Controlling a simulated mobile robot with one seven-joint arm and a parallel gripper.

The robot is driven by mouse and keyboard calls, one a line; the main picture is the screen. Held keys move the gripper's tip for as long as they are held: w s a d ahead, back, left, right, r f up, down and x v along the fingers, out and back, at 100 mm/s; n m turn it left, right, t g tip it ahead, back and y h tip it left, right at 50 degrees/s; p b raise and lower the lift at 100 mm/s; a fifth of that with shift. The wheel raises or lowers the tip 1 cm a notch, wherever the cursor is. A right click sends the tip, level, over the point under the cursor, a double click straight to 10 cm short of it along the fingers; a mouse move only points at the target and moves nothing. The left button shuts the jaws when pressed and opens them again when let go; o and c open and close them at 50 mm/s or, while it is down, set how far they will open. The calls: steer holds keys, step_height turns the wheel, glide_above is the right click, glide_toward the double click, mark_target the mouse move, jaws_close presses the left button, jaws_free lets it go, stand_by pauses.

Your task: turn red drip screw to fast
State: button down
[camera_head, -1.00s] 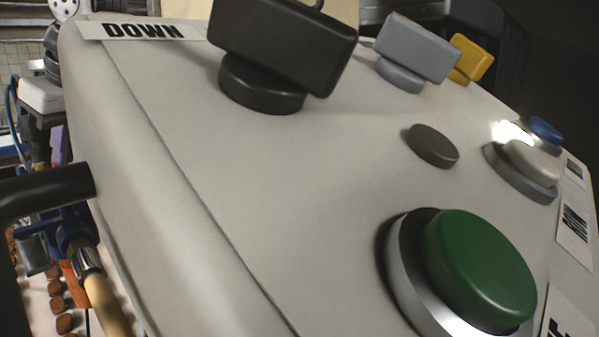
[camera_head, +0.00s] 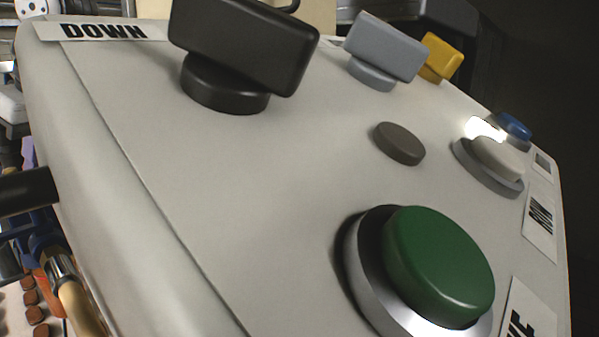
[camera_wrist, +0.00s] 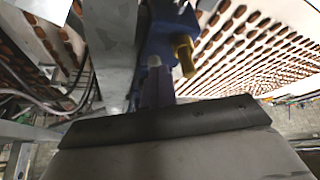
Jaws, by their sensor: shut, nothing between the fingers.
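I cannot make out a red drip screw for certain in either view. In the head view, a blue fitting (camera_head: 38,247) with a metal-and-tan nozzle (camera_head: 75,295) stands at the lower left, partly cut off by the control panel's edge, with a small orange-red part (camera_head: 50,283) beside it. In the wrist view, a blue fitting (camera_wrist: 160,45) with a brass-coloured cylinder (camera_wrist: 183,55) and a purple part (camera_wrist: 156,88) stands beyond my gripper (camera_wrist: 165,117). My gripper is shut and empty, a wide dark edge across the lower picture. It hides what lies below.
A pale control panel (camera_head: 250,190) fills the head view, with a green button (camera_head: 440,265), a black knob (camera_head: 245,40), grey and yellow knobs, and a "DOWN" label (camera_head: 105,31). Rows of brown biscuits (camera_wrist: 250,40) fill the wrist view's upper right. Grey metal structure and cables are at left.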

steer(key=shift+w+r+p, duration=0.1)
steer(key=shift+w+p, duration=0.1)
steer(key=shift+p, duration=0.55)
steer(key=shift+w+d, duration=0.15)
steer(key=shift+w, duration=0.6)
steer(key=shift+d, duration=0.3)
stand_by(0.4)
steer(key=shift+r, duration=2.9)
